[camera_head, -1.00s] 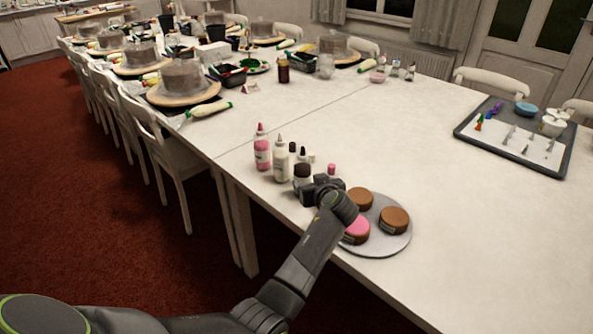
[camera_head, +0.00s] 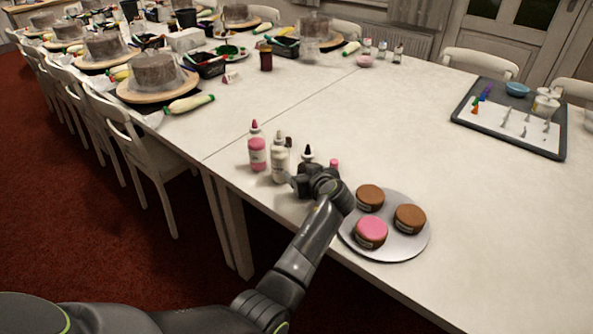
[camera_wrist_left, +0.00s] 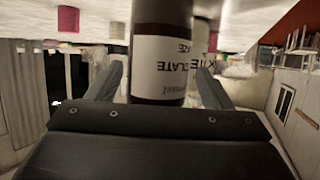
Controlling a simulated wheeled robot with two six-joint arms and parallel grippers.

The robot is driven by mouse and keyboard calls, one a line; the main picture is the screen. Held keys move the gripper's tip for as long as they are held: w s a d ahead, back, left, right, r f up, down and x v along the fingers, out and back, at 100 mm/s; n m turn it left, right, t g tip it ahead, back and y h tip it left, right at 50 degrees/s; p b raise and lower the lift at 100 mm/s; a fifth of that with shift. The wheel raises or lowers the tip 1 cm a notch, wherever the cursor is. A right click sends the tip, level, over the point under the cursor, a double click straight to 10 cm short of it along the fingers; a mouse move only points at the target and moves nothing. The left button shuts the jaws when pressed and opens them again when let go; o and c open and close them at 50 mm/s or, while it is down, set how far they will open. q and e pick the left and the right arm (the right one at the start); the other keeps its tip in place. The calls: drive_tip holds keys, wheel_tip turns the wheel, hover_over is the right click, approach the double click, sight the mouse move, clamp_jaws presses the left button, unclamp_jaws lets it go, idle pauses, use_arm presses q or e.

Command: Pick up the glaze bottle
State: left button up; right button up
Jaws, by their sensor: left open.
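The dark brown chocolate glaze bottle (camera_head: 307,154) stands among the bottles near the table's front edge, its black nozzle showing above my left gripper (camera_head: 300,180), which hides its lower part. In the left wrist view, a dark bottle (camera_wrist_left: 162,28) with a white label reading "chocolate" and "glaze" appears upside down between the two fingers of my left gripper (camera_wrist_left: 159,70). The fingers are open, one on each side; contact cannot be told. A pink bottle (camera_head: 257,153) and a white bottle (camera_head: 280,162) stand to the left. My right gripper is not in view.
A pink-capped container (camera_head: 334,165) stands just behind my gripper. A round grey plate (camera_head: 400,246) with three small cakes lies close on the right. A grey tray (camera_head: 557,152) with tools and cups is farther right. The table middle is clear.

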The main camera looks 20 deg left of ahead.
use_arm(q)
drive_tip(key=shift+w+f, duration=0.2)
drive_tip(key=shift+s+d+r, duration=0.25)
drive_tip(key=shift+d+r, duration=0.05)
drive_tip(key=c, duration=0.4)
drive_tip(key=shift+a+f, duration=0.1)
drive_tip(key=c, duration=0.3)
drive_tip(key=shift+w, duration=0.1)
drive_tip(key=shift+c, duration=0.4)
drive_tip(key=shift+r, duration=0.35)
wheel_tip(320, 180, up, 9)
drive_tip(key=shift+r, duration=0.2)
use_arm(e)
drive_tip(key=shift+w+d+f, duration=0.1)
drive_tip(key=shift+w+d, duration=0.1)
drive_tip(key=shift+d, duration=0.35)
